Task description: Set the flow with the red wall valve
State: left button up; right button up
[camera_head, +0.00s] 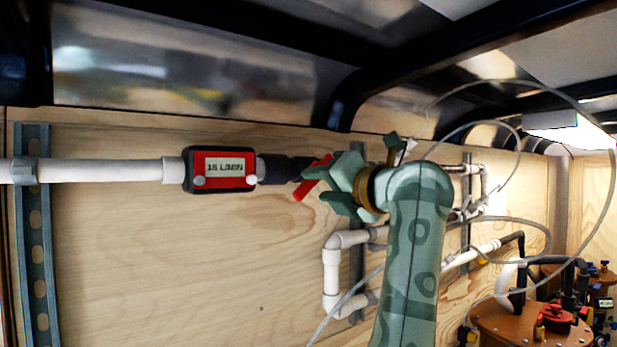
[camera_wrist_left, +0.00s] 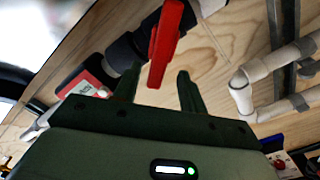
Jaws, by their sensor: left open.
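The red wall valve handle (camera_head: 313,177) sits at the right end of the black fitting on the white wall pipe. It slants down to the left, and my gripper hides part of it in the head view. My left gripper (camera_head: 329,186) is open and right at the handle. In the left wrist view the red handle (camera_wrist_left: 166,42) reaches down toward the gap between the two open fingers (camera_wrist_left: 158,88). I cannot tell whether a finger touches it. The red flow meter (camera_head: 222,169) left of the valve appears to read 16 L/MIN. My right gripper is not in view.
White pipework (camera_head: 333,265) is fixed to the plywood wall below and right of the valve. Thin clear hoses (camera_head: 548,240) loop on the right. A brown drum lid (camera_head: 510,322) with fittings stands at the lower right. Dark beams run overhead.

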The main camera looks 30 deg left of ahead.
aim_at(311, 184)
pick_arm(q)
jog(key=x, duration=0.4)
jog(key=shift+a+p, duration=0.2)
jog(key=shift+p, duration=0.2)
jog(key=shift+d, duration=0.1)
